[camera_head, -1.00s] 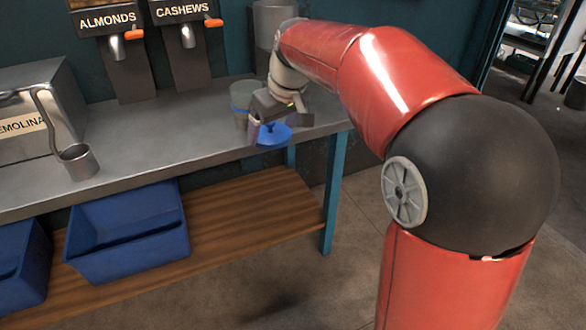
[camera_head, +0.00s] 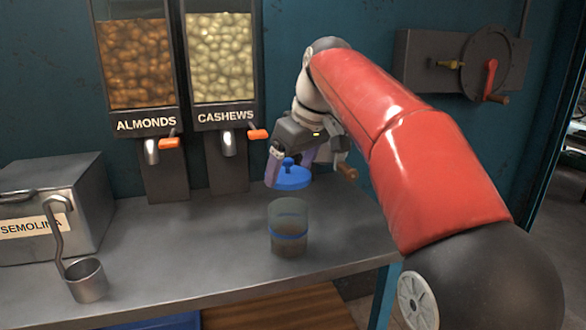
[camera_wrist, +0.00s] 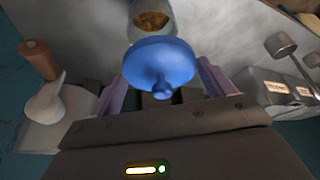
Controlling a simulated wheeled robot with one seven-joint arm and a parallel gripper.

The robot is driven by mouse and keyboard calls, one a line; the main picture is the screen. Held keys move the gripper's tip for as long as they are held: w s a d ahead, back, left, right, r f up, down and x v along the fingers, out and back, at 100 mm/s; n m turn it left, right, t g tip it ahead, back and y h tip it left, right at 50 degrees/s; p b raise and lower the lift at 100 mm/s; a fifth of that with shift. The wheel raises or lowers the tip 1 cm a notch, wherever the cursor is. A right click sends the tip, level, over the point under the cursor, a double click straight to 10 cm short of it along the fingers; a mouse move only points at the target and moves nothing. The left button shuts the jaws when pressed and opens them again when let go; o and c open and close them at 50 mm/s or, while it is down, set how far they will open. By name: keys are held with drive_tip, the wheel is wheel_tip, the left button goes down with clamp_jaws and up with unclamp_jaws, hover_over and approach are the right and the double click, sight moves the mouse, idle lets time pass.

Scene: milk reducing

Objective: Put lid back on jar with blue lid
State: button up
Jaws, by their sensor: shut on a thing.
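The blue lid (camera_head: 291,180) is round with a small knob on top. My gripper (camera_head: 290,168) is shut on it and holds it in the air above the table. The open jar (camera_head: 288,222) is clear, with a blue band and some brown contents low inside; it stands upright on the table below the lid. In the head view the lid appears above the jar's rim, with a gap between. In the wrist view the lid (camera_wrist: 160,60) is in front of my gripper (camera_wrist: 160,85) and covers part of the jar (camera_wrist: 152,20). The exact finger contact is hidden.
The grey table (camera_head: 180,245) is clear around the jar. The almonds dispenser (camera_head: 140,60) and cashews dispenser (camera_head: 222,55) stand at the back. A semolina bin (camera_head: 45,205) and a metal scoop (camera_head: 86,280) are at the left. A wall crank (camera_head: 490,70) is at the right.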

drive_tip(key=shift+w+f, duration=0.1)
drive_tip(key=shift+w, duration=0.4)
wheel_tip(320, 180, down, 6)
drive_tip(key=b, duration=0.6)
drive_tip(key=shift+s+d+p, duration=0.1)
drive_tip(key=shift+s+p, duration=0.05)
drive_tip(key=shift+p, duration=0.15)
idle(0.9)
drive_tip(key=shift+f, duration=0.2)
idle(1.4)
drive_tip(key=o, duration=0.9)
drive_tip(key=shift+p, duration=0.3)
